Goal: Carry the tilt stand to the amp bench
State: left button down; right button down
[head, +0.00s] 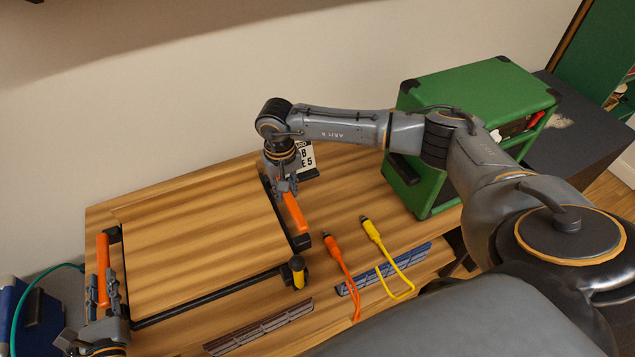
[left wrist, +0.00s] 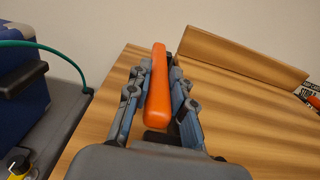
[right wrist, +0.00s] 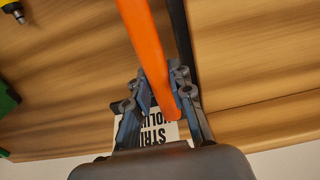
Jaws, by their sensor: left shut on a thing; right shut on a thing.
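The tilt stand (head: 205,297) is a black frame around a wood-toned panel, with an orange handle on each side. It is over the wooden bench top in the head view; I cannot tell if it touches it. My left gripper (head: 104,288) is shut on the left orange handle (head: 103,252), which also shows between its fingers in the left wrist view (left wrist: 158,85). My right gripper (head: 285,186) is shut on the right orange handle (head: 295,213), also seen in the right wrist view (right wrist: 147,45).
An orange-plug cable (head: 341,262) and a yellow-plug cable (head: 385,250) lie right of the stand. A green amp (head: 470,85) stands at the bench's right end. A printed card (head: 306,158) is behind my right gripper. A blue case (head: 30,315) is at the far left.

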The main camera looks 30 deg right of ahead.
pick_arm(q)
jog(key=shift+w+f+b, duration=0.1)
jog(key=shift+f+b, duration=0.2)
jog(key=shift+b, duration=0.05)
pick_arm(e)
jog(key=shift+w+f, duration=0.1)
jog(key=shift+f, duration=0.3)
pick_arm(q)
jog(key=c, duration=1.2)
grip_release()
pick_arm(e)
jog(key=c, duration=1.2)
grip_release()
jog(key=shift+r, duration=0.1)
pick_arm(q)
jog(key=shift+o, duration=0.2)
jog(key=shift+s, duration=0.2)
pick_arm(e)
jog(key=shift+s, duration=0.2)
pick_arm(q)
jog(key=s, duration=0.3)
jog(key=s+a, duration=0.1)
jog(key=s, duration=0.3)
jog(key=s+a, duration=0.1)
jog(key=s, duration=0.2)
jog(key=shift+s, duration=0.85)
pick_arm(e)
jog(key=shift+r, duration=0.1)
notch_tip(320, 180, up, 12)
jog(key=shift+f, duration=0.1)
